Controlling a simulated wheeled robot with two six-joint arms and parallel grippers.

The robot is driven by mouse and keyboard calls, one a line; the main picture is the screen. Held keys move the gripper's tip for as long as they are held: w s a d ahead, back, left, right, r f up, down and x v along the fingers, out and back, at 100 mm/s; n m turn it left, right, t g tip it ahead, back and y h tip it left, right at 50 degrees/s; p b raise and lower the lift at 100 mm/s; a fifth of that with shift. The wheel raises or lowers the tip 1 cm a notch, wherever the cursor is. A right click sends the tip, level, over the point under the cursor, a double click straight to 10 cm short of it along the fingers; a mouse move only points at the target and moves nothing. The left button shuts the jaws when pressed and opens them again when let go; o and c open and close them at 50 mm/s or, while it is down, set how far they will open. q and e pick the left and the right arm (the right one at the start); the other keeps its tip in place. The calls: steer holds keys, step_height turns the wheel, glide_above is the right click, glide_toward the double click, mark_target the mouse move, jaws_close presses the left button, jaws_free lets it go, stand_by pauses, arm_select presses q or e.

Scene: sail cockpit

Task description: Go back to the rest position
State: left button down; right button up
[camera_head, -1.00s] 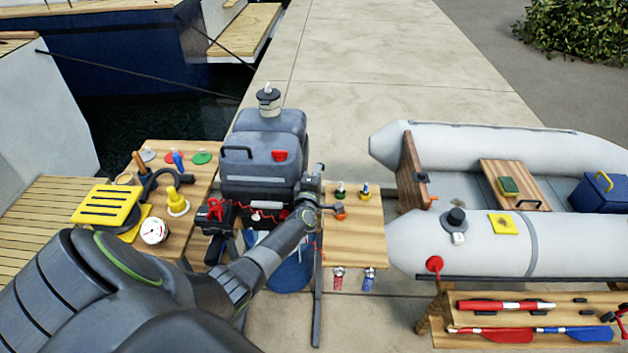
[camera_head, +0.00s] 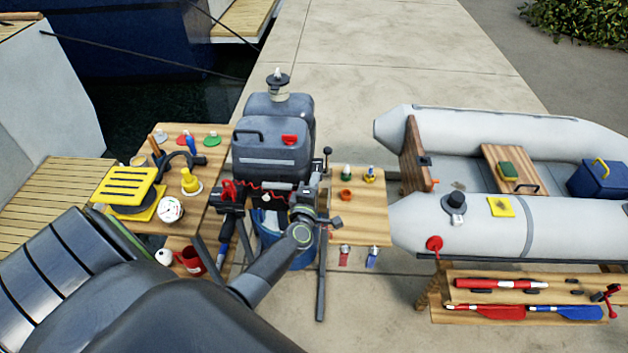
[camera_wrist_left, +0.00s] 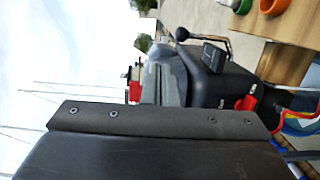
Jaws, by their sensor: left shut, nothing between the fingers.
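My left arm (camera_head: 275,268) comes in from the lower left and reaches to the front of the grey outboard motor (camera_head: 270,150). My left gripper (camera_head: 308,202) is shut and empty in front of the motor's lower part, left of the small wooden table (camera_head: 372,230). Its fingertips are hard to make out against the dark parts there, and I cannot tell whether it touches anything. In the left wrist view the motor (camera_wrist_left: 205,82) lies sideways in the picture. A dark plate with screws (camera_wrist_left: 160,118) fills the lower part there. My right gripper is out of view.
A wooden table (camera_head: 205,208) with a yellow foot pump (camera_head: 128,186) stands left. A blue bucket (camera_head: 300,258) is under the motor. An orange cup (camera_head: 346,195) is on the small table. A grey dinghy (camera_head: 470,238) and an oar bench (camera_head: 450,290) stand right. Pavement behind is clear.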

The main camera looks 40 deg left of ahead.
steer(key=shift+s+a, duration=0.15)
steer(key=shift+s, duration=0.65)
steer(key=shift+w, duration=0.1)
